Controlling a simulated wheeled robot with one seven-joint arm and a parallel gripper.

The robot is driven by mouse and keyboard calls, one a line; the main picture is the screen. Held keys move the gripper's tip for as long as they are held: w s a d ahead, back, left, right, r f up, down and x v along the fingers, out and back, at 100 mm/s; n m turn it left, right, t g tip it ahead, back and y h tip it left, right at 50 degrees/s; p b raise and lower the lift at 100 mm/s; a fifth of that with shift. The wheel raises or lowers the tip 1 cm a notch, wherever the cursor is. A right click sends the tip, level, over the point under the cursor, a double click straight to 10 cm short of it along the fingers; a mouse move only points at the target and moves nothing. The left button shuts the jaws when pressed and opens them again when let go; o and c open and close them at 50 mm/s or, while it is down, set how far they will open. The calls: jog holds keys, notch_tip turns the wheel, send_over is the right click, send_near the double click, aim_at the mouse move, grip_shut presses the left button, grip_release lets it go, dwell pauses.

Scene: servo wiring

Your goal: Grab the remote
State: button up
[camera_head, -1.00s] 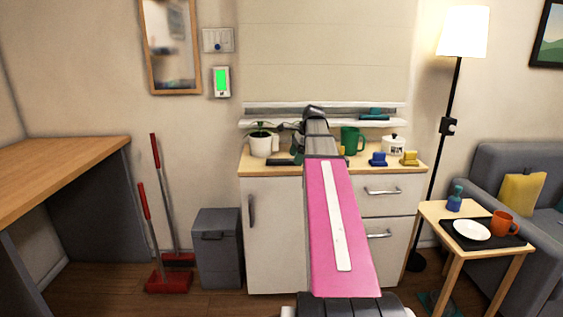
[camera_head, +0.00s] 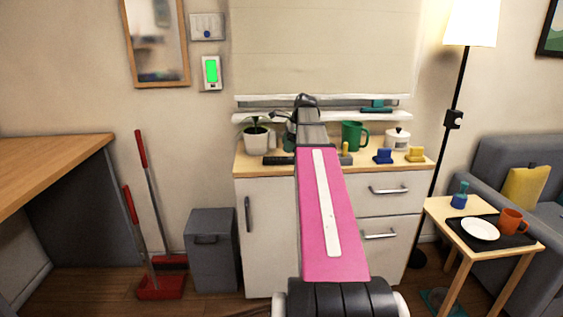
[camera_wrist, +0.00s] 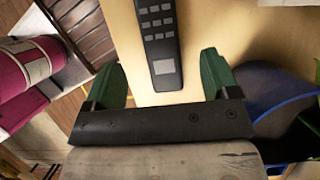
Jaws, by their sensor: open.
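The remote (camera_wrist: 160,42) is dark with pale buttons and lies on the light wooden top in the wrist view. Its far end is cut off by the top edge of the picture. In the head view, a dark flat bar that looks like the remote (camera_head: 278,160) lies near the counter's front edge, left of my arm. My gripper (camera_wrist: 160,78) is open, with green fingers on either side of the remote's near end in the picture. I see no finger touching it. My arm mostly hides the gripper in the head view.
A potted plant (camera_head: 257,137) stands behind the bar. A green mug (camera_head: 354,136), blue block (camera_head: 382,156), yellow block (camera_head: 415,155) and white pot (camera_head: 397,139) stand right of my arm. A blue curved thing (camera_wrist: 270,92) is right of my fingers. A side table (camera_head: 487,243) stands right.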

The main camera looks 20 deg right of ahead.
aim_at(282, 158)
jog(key=shift+x, duration=3.05)
jog(key=shift+d, duration=0.2)
jog(key=c, duration=1)
